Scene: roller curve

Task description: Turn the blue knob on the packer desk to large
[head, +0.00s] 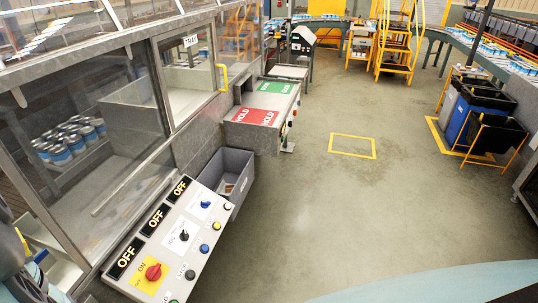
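A sloped grey control desk (145,257) stands at the lower left in the head view. A small blue knob (205,204) sits on a white label plate near its far end. The label's words and the knob's setting are too small to read. A black knob (184,236) is on the plate nearer to me, and a red knob (153,271) on a yellow plate is nearer still. Three displays along the desk's left side read OFF. I cannot read a name on the desk. My gripper is not in view.
A grey bin (236,167) stands just beyond the desk. Further on is a bench with red HOLD and green areas (262,116). A glazed machine (90,140) runs along the left. Dark bins (487,94) stand at right. The middle floor is clear.

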